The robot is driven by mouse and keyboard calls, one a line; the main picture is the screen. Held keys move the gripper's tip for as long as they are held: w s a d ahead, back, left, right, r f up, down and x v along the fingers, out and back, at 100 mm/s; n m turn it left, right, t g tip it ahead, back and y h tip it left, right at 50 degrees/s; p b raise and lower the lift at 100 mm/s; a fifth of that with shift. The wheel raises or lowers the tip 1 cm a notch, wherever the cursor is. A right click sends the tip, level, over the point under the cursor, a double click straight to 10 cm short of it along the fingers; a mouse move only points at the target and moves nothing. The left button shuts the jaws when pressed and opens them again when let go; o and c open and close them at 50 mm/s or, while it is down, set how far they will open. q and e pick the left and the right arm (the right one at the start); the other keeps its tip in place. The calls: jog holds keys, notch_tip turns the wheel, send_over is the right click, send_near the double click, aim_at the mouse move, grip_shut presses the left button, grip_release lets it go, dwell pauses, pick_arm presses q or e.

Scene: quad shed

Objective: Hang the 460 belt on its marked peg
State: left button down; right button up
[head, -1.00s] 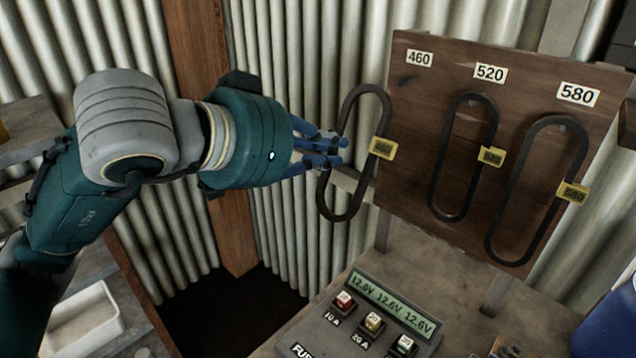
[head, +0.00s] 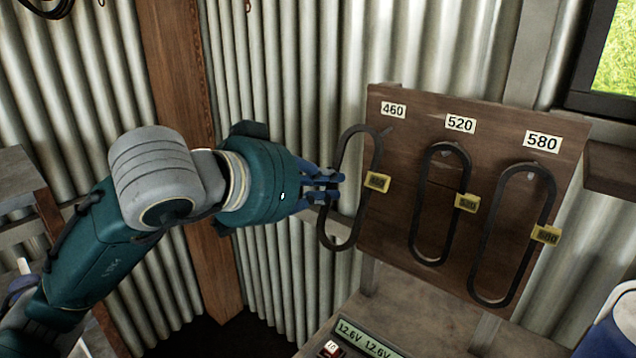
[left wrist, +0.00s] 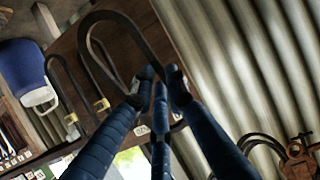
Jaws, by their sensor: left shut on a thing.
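The 460 belt (head: 378,152) is a black elongated loop with a yellow tag (head: 377,183). It hangs slightly tilted at the left edge of the brown board (head: 400,240). My left gripper (head: 334,187) is shut on its left strand. The belt also shows in the left wrist view (left wrist: 88,38), beyond the blue fingers (left wrist: 158,88). The marked peg (head: 386,131) sticks out below the 460 label (head: 393,110). The belt's upper right curve is close to the peg's tip; I cannot tell whether the loop is around it. My right gripper is out of view.
The 520 belt (head: 415,210) and 580 belt (head: 483,250) hang on the board to the right. A fuse tester with a lit display (head: 362,338) stands below. Corrugated wall and a wooden post (head: 180,100) lie behind my arm. A window (head: 610,50) is at upper right.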

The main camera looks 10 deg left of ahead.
pick_arm(q)
jog(key=shift+w+d+f+p, duration=0.1)
jog(key=shift+w+d+p, duration=0.4)
jog(key=shift+w, duration=0.4)
jog(key=shift+w+d, duration=0.4)
jog(key=shift+b+x, duration=0.9)
jog(key=shift+x, duration=0.6)
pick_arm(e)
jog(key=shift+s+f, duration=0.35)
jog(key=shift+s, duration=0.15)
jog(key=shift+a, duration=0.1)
pick_arm(q)
jog(key=c, duration=1.7)
grip_release()
jog(key=shift+o, duration=0.2)
jog(key=shift+f, duration=0.1)
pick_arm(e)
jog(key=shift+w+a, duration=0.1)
